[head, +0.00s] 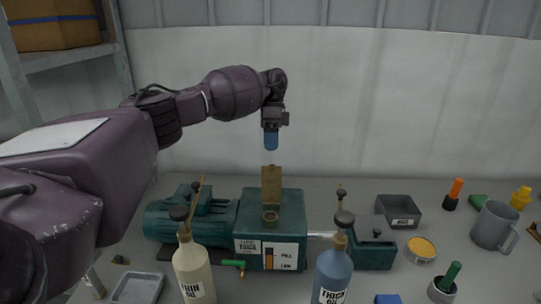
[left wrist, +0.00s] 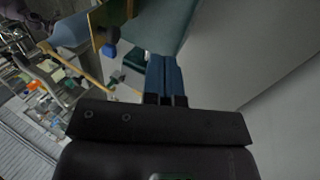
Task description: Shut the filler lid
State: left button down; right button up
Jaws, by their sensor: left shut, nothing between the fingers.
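The filler lid (head: 271,184) is a brass-coloured plate standing upright on top of the green tank housing (head: 291,205). The round filler opening (head: 270,216) shows uncovered in front of its foot. My left gripper (head: 271,148) has blue fingers pointing down, just above the lid's top edge in the head view. A small gap shows between them. The fingers are together and empty. In the left wrist view the fingers (left wrist: 163,75) are side by side, with the brown lid (left wrist: 108,24) to their upper left. My right gripper is out of view.
A cream bottle (head: 193,268) and a blue bottle (head: 334,274) stand in front of the housing. To the right are a grey tray (head: 398,212), a yellow-filled dish (head: 421,248) and a grey mug (head: 494,226). Another tray (head: 137,288) lies front left. A pale wall is behind.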

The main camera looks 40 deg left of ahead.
aim_at(272, 183)
pick_arm(q)
jog(key=s+d, duration=0.1)
jog(key=s+f+p, duration=0.1)
jog(key=s+d, duration=0.1)
jog(key=s, duration=0.1)
jog(key=shift+d+f, duration=0.3)
jog(key=shift+f, duration=0.05)
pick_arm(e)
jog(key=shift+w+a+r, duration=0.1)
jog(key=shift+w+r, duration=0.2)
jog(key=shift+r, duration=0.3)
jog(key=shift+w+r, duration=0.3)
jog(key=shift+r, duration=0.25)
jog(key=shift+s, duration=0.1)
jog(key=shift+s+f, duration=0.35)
